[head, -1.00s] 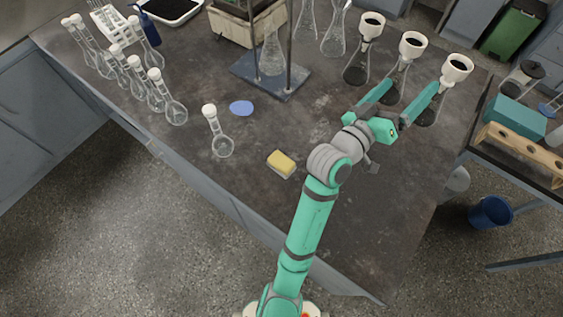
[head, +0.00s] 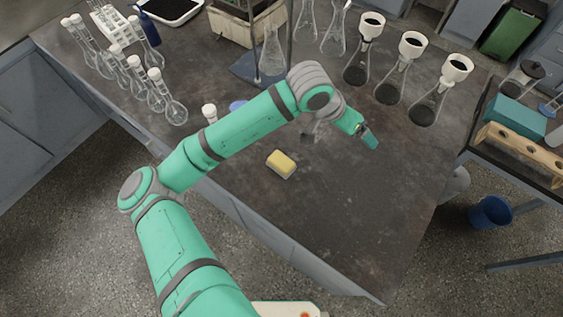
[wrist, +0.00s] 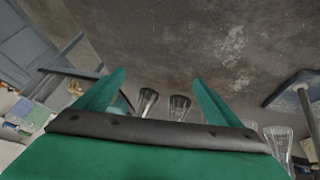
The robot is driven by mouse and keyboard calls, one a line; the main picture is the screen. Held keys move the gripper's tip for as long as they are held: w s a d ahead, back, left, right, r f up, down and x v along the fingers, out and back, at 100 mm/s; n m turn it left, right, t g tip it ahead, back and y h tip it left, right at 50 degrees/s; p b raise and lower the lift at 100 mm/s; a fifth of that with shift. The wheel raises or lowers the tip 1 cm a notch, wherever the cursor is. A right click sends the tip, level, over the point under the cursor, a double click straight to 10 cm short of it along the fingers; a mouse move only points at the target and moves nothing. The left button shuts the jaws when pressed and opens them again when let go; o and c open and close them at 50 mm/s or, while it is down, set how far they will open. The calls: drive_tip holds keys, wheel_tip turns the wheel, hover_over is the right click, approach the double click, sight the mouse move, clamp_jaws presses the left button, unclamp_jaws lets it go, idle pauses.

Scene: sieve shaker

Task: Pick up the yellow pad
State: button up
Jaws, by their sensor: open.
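The yellow pad (head: 281,162) lies on the dark bench top near its front edge, with a pale layer under its yellow top. My gripper (head: 370,140) is above the bench, to the right of the pad and apart from it. In the wrist view my gripper (wrist: 160,92) shows two green fingers spread wide with nothing held between them. The pad is not in the wrist view.
Flasks with white, dark-filled funnels (head: 411,45) stand at the back right. Several stoppered flasks (head: 155,80) line the left side. A metal stand (head: 245,70) is at the back middle. The bench top (head: 350,215) right of the pad is clear.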

sight(279, 163)
drive_tip(key=s+a+f+n+g+y, duration=0.1)
drive_tip(key=a+f+y, duration=0.15)
drive_tip(key=a, duration=0.75)
drive_tip(key=s+a+f+g+y, duration=0.15)
drive_tip(key=a+y, duration=0.25)
drive_tip(key=a, duration=0.6)
drive_tip(key=shift+n, duration=0.3)
drive_tip(key=shift+s+d+f, duration=0.1)
drive_tip(key=shift+d+f, duration=0.05)
drive_tip(key=shift+f, duration=2.4)
drive_tip(key=shift+s+d+f, duration=0.1)
drive_tip(key=shift+f, duration=2.4)
drive_tip(key=c, duration=1.1)
